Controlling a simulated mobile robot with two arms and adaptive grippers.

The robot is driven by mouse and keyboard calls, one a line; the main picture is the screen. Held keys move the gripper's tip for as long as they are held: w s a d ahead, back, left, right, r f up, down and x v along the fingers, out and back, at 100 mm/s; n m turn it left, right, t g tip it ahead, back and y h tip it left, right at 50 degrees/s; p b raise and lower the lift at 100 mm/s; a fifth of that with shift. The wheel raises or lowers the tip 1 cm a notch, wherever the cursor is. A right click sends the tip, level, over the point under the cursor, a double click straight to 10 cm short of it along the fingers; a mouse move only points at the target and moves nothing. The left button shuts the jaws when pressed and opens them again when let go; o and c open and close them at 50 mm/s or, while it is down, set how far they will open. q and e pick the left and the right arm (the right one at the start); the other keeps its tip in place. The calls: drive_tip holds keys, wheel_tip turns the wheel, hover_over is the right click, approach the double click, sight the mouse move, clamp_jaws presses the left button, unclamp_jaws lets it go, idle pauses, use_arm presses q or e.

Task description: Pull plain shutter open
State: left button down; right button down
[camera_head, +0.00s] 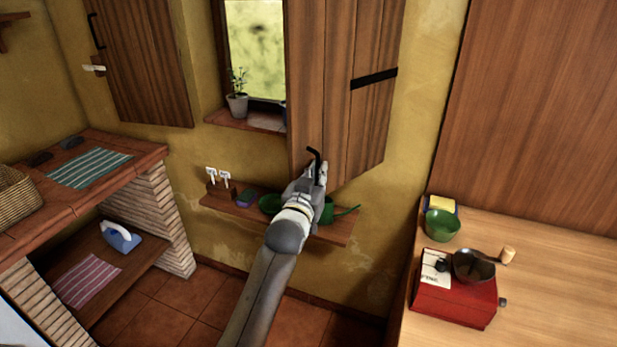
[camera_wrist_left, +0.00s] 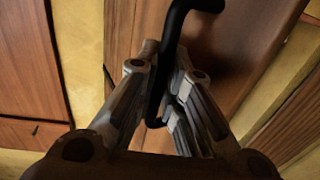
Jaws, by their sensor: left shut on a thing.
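A wooden shutter (camera_head: 335,75) with a black strap hinge hangs at the window's right side and stands out from the wall, partly covering the window (camera_head: 256,45). Its black bar handle (camera_head: 314,153) is at its lower left edge. My left gripper (camera_head: 316,178) is at this handle, shut on it. In the left wrist view the black handle (camera_wrist_left: 163,75) runs between the fingers of my left gripper (camera_wrist_left: 166,95). A second wooden shutter (camera_head: 145,65), at the window's left, stands open, with a black handle and a pale fitting at its far edge. My right gripper is not in view.
A low shelf (camera_head: 340,238) with green cookware runs below the window, behind my left gripper. A potted plant (camera_head: 237,100) stands on the sill. A wooden counter (camera_head: 560,290) with a red grinder (camera_head: 455,300) and a green bowl (camera_head: 442,226) is at right.

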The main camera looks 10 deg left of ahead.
use_arm(q)
drive_tip(key=shift+r, duration=0.1)
drive_tip(key=c, duration=1.9)
unclamp_jaws()
drive_tip(key=o, duration=0.4)
drive_tip(key=shift+d, duration=0.15)
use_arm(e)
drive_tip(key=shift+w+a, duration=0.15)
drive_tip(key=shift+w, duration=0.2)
use_arm(q)
drive_tip(key=shift+s, duration=0.1)
drive_tip(key=s, duration=0.4)
drive_tip(key=s+a, duration=0.1)
drive_tip(key=s, duration=0.2)
drive_tip(key=s+a, duration=0.1)
drive_tip(key=s, duration=0.3)
drive_tip(key=shift+s+a, duration=0.15)
drive_tip(key=shift+s, duration=0.15)
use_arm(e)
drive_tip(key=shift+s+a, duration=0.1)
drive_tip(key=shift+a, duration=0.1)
